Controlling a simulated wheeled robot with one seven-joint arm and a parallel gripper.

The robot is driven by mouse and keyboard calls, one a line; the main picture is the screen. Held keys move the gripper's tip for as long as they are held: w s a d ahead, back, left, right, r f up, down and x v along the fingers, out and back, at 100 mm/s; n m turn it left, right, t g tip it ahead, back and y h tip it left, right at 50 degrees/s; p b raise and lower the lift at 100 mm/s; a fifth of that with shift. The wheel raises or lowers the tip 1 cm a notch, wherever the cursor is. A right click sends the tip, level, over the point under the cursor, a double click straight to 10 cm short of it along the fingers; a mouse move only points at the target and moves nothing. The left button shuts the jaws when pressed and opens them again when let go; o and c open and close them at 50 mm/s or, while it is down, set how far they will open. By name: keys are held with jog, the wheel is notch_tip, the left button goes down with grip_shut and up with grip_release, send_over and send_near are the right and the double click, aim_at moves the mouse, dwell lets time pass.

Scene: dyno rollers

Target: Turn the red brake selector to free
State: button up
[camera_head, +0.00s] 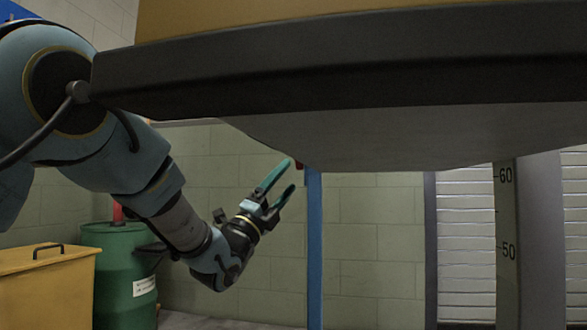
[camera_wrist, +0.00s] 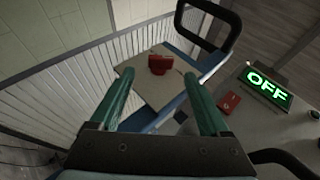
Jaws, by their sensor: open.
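The red brake selector (camera_wrist: 159,64) sits on a tan plate (camera_wrist: 150,92) in the wrist view, ahead of my fingertips and between them in the picture. My gripper (camera_head: 291,175) is open, with its two green fingers apart and nothing between them. In the head view it points up and right, near the top of a blue post (camera_head: 314,250). A small red bit (camera_head: 299,165) shows there beside the fingertips, mostly hidden by the large dark panel above. I cannot read any markings on the plate.
A lit green OFF sign (camera_wrist: 264,85) and a red label (camera_wrist: 229,102) are at right in the wrist view. A black loop handle (camera_wrist: 228,22) rises behind the plate. A large dark panel (camera_head: 350,75) overhangs the head view. A green drum (camera_head: 112,285) and yellow bin (camera_head: 45,290) stand left.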

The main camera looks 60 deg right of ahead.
jog(key=v, duration=0.5)
jog(key=shift+a+f+p, duration=0.2)
jog(key=shift+a+p, duration=0.05)
jog(key=shift+p, duration=0.15)
